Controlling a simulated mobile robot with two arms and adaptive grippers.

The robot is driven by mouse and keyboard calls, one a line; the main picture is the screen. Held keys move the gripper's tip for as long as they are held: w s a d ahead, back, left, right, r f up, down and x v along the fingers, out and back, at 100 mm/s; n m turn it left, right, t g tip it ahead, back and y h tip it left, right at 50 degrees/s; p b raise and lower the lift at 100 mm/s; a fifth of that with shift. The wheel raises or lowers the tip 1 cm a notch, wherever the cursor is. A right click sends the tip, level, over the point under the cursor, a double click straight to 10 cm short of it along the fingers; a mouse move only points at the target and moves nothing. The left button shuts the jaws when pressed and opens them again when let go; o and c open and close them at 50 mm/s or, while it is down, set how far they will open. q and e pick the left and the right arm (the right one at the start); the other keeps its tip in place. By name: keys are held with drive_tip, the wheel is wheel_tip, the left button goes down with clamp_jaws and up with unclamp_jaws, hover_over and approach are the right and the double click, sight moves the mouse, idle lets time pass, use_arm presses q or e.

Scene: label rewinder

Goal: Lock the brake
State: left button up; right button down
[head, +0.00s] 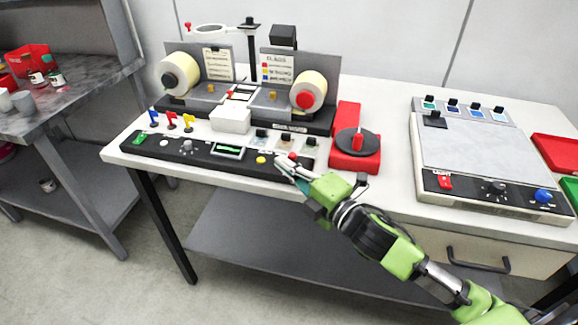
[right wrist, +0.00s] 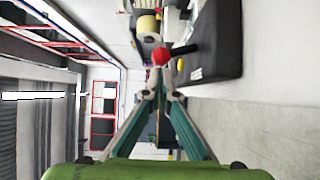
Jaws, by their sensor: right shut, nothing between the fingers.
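A black lever with a red ball knob (right wrist: 160,57) projects from the black control panel (right wrist: 215,45) in the right wrist view. In the head view a small red knob (head: 292,156) shows at the right end of the panel (head: 205,158); I take it for the same lever, probably the brake. My right gripper (head: 286,165) is shut and empty beside that end. In the right wrist view its fingertips (right wrist: 160,94) meet just short of the red knob; I cannot tell whether they touch it. My left gripper is not in view.
The rewinder's left roll (head: 176,72) and right roll (head: 309,91) stand behind the panel. A red box (head: 345,160) with a round black top is right of my gripper. A flat grey-topped device (head: 470,145) stands farther right, with bare white table between.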

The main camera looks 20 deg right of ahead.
drive_tip(key=shift+d, duration=0.4)
